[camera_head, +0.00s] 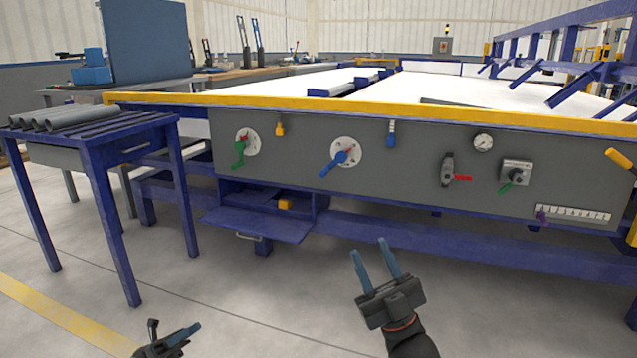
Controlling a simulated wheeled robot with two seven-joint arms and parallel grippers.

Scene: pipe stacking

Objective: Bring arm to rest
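My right gripper (375,266) is in the lower middle of the head view. Its two blue-grey fingers point up and stand apart with nothing between them. My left gripper (174,334) is low at the bottom edge, left of centre, partly cut off by the frame. One bluish finger points right and a dark part stands up at its left; I see nothing held, and its opening is hard to judge. Both grippers are in front of the large workbench, over the floor, apart from any object.
Grey pipes (75,117) lie side by side on a blue side table (135,127) at the left. A long grey panel (420,172) with valves, a gauge and switches faces me under a yellow edge. An open blue drawer (258,224) juts out below it. The floor (250,300) in front is clear.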

